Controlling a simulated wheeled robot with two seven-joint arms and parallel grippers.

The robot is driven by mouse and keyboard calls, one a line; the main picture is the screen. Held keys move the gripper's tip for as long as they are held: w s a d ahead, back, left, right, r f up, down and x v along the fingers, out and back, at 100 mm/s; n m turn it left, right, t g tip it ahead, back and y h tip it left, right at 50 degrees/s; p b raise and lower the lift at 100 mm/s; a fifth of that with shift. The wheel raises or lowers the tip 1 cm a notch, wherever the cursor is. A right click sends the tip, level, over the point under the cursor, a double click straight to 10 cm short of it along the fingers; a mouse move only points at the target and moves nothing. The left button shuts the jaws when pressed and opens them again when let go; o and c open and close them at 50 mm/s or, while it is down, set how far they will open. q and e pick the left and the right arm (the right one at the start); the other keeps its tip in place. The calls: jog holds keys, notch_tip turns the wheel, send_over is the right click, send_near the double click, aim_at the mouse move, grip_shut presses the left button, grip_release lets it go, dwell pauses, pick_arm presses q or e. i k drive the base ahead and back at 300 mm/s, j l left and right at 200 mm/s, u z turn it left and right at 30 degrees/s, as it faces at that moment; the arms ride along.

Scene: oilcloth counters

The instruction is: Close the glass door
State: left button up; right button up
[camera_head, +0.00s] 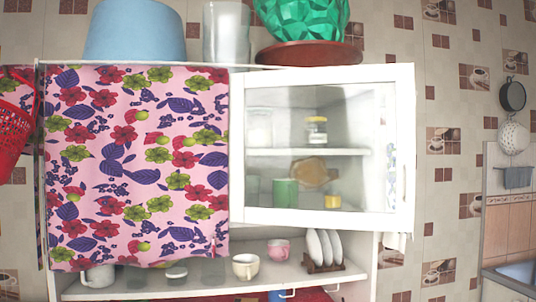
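The glass door (322,216) has a white frame and belongs to the upper right part of a white wall cabinet (362,285). It appears partly open. Its right edge looks taller and nearer than its left edge and reaches out past the cabinet's right side. Its left edge meets the flowered curtain, where the hinge side seems to be. A thin handle shows faintly on the right frame. Through the glass I see shelves with a jar (316,131), a green mug (285,192) and a small yellow cup (332,201). Neither of my grippers is in view.
A pink flowered curtain (135,165) covers the left half. The open shelf below the door holds cups (246,266) and upright plates (323,247). A blue bowl (135,32) and a green vase (302,18) stand on top. A pan (512,95) hangs at right.

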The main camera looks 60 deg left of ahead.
aim_at(403, 220)
jog(key=u, duration=1.8)
